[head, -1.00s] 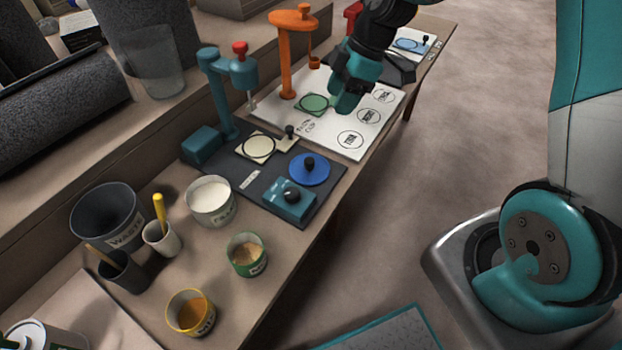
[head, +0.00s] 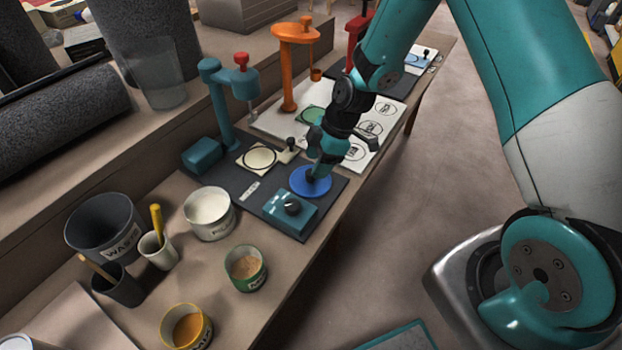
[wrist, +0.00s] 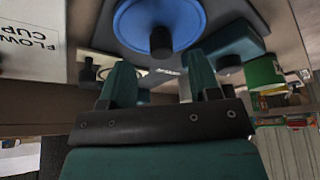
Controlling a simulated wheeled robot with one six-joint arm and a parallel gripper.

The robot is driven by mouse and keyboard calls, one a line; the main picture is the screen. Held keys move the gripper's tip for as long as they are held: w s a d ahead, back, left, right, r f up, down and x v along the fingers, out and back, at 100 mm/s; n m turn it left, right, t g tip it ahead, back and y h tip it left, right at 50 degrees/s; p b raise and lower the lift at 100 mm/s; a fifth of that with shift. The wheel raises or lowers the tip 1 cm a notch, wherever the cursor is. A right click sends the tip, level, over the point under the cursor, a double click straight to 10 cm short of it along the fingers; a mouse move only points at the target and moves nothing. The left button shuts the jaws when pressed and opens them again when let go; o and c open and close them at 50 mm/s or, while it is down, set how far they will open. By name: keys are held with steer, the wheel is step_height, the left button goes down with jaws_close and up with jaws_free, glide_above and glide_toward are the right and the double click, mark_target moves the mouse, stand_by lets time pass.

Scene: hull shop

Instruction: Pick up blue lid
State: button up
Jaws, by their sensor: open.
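The blue lid (head: 303,185) is a round blue disc with a dark knob, lying on the dark board near the table's front edge. In the wrist view the blue lid (wrist: 185,22) is at the top, and its black knob (wrist: 161,42) points toward my gripper. My gripper (head: 314,172) is over the lid's knob in the head view and hides it there. In the wrist view my gripper (wrist: 160,75) is open, with the knob beyond and between the line of its two fingers. I cannot tell whether the fingers touch the lid.
An orange stand (head: 288,75) is farther back. Several cups and a grey waste bucket (head: 103,226) fill the near left.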

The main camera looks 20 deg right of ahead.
steer(key=x, duration=0.3)
steer(key=shift+a+f, duration=0.1)
steer(key=shift+f, duration=0.1)
steer(key=shift+c, duration=0.4)
steer(key=c, duration=0.9)
steer(key=shift+r, duration=0.1)
